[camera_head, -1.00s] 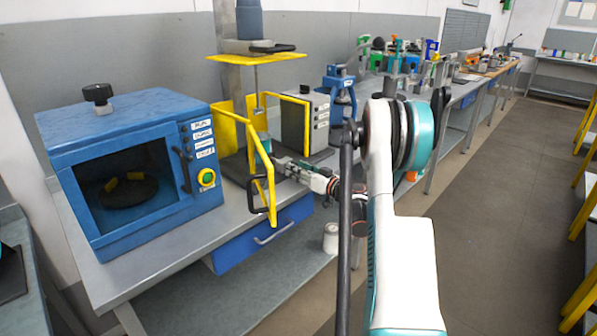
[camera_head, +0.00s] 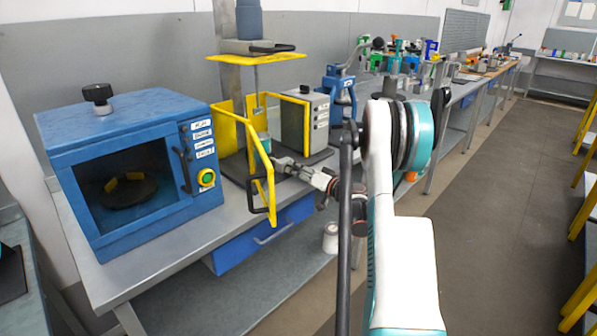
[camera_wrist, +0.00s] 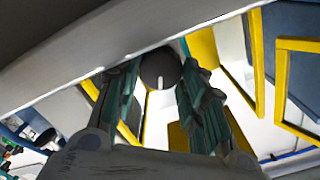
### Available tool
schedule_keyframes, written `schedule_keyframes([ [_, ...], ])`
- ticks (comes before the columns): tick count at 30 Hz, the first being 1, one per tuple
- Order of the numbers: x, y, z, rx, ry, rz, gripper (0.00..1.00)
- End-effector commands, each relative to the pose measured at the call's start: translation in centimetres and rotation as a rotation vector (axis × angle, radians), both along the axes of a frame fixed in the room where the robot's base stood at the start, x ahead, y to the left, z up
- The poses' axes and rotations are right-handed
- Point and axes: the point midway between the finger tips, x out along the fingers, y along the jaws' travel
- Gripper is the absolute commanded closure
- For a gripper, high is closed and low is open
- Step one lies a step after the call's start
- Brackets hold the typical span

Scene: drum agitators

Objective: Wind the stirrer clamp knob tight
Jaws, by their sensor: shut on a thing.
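The clamp knob (camera_wrist: 160,66) is a dark round knob with a white line on its face, in the upper middle of the wrist view. The line points nearly straight down there. My gripper (camera_wrist: 159,78) has its ridged teal-and-dark fingers on either side of the knob, shut on it. The stirrer (camera_head: 249,22) has a blue-grey motor top above a yellow plate (camera_head: 256,58). The knob is hidden in the head view.
The yellow guard frame (camera_head: 271,190) with its black handle stands close beside my gripper. A blue oven-like cabinet (camera_head: 130,165) is on the left of the bench. A grey box (camera_head: 307,120) and blue device (camera_head: 338,95) stand behind. The floor aisle (camera_head: 480,190) is clear.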

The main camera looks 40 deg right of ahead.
Motion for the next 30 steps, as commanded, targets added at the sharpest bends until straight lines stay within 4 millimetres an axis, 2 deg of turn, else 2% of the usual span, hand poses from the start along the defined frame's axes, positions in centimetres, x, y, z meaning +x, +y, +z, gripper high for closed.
schedule_keyframes([
  [1,-0.01,-0.04,-0.01,0.0,0.001,-0.001,0.57],
  [3,-0.01,-0.04,0.0,-0.001,0.001,-0.001,0.42],
  [17,-0.03,-0.03,-0.03,-0.036,-0.002,-0.001,0.42],
  [29,-0.03,0.14,0.06,-0.423,-0.033,-0.001,0.42],
  [30,-0.99,-0.07,0.19,-0.422,-0.032,-0.004,0.42],
])
